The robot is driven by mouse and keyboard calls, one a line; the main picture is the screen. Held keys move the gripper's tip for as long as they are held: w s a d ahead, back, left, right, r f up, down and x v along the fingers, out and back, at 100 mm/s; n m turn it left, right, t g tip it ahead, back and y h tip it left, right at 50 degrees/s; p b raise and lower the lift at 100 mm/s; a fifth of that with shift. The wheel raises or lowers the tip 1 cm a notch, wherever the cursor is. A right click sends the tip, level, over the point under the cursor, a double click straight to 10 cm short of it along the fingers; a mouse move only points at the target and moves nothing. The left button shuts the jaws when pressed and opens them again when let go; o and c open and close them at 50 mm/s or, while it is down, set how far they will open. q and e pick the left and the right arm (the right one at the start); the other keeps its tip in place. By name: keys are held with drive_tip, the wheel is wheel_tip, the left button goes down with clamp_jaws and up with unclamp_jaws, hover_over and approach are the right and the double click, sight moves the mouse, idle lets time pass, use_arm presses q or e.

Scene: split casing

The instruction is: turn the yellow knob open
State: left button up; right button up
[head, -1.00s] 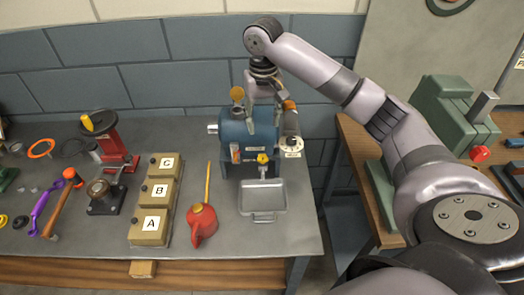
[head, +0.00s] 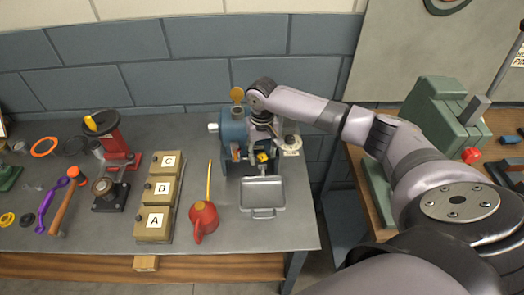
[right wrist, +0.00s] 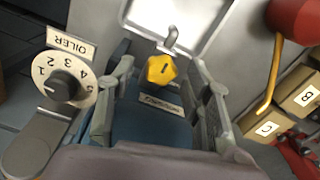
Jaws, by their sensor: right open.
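The yellow knob (head: 262,157) is on the front of the blue machine (head: 234,130), above a grey metal tray (head: 262,193). My right gripper (head: 262,149) is at the machine's front, partly hidden by its own wrist, close to the knob. In the right wrist view the knob (right wrist: 161,69) appears between the two open fingers (right wrist: 163,76), with space on both sides. I cannot tell whether either finger touches it. The knob's valve body is mostly hidden. My left gripper is not in view.
A numbered dial labelled OILER (right wrist: 66,84) stands beside the gripper. A red oil can (head: 203,220) and the boxes A, B and C (head: 158,190) are left of the tray. A green machine (head: 435,110) stands on the right bench.

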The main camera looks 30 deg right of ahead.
clamp_jaws()
idle(0.5)
drive_tip(key=shift+r+n+p, duration=0.15)
drive_tip(key=shift+n+p, duration=0.65)
drive_tip(key=shift+n, duration=2.2)
